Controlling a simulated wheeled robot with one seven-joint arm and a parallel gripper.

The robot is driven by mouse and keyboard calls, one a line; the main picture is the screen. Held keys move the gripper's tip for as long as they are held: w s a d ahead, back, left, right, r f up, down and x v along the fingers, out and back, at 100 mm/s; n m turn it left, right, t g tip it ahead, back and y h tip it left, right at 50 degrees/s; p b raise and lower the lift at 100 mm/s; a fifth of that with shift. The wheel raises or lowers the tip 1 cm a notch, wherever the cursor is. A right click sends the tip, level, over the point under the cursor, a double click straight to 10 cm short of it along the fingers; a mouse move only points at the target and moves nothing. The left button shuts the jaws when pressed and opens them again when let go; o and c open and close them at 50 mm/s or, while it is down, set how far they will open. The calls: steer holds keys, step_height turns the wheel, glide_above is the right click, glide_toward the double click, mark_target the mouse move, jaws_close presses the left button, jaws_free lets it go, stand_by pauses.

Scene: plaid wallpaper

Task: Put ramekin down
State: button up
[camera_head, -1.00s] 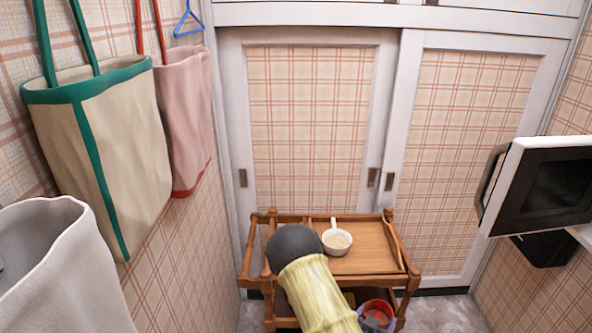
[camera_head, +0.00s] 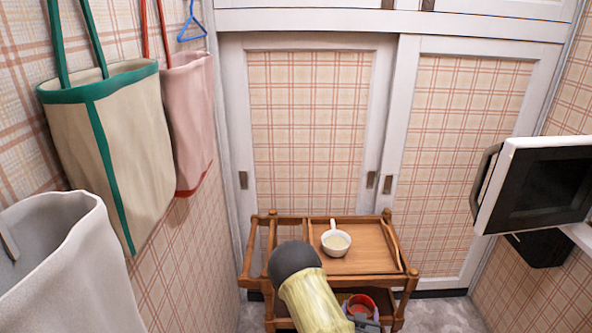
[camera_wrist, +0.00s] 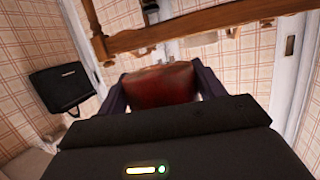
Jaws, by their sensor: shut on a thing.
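The red ramekin (camera_wrist: 160,84) is between the two dark purple fingers of my gripper (camera_wrist: 160,90) in the wrist view. My gripper is shut on it. In the head view the red ramekin (camera_head: 362,302) shows low at the cart's front, with its round opening visible and my gripper (camera_head: 364,318) at it. My arm hides part of this area. I cannot tell whether the ramekin touches the cart's lower part or hangs free.
A wooden cart (camera_head: 395,262) stands before white-framed sliding doors (camera_head: 310,130). A small white pan (camera_head: 336,248) sits on its top, which has bare room to the right. A microwave (camera_head: 545,185) is at right. Bags (camera_head: 110,150) hang on the left wall.

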steer(key=w+a+f+n+y, duration=0.2)
steer(key=w+a+n+y, duration=0.1)
steer(key=w+y, duration=0.1)
steer(key=s+r+p, duration=0.2)
steer(key=r+p, duration=0.6)
steer(key=r, duration=0.1)
steer(key=s+r+p, duration=0.3)
steer(key=r+p, duration=0.5)
steer(key=r, duration=0.1)
steer(key=shift+t+p, duration=0.3)
steer(key=shift+p, duration=0.05)
steer(key=shift+r, duration=0.1)
steer(key=s+f, duration=0.4)
steer(key=f, duration=0.1)
steer(key=shift+s+f, duration=0.15)
steer(key=shift+f, duration=0.1)
steer(key=shift+a, duration=0.1)
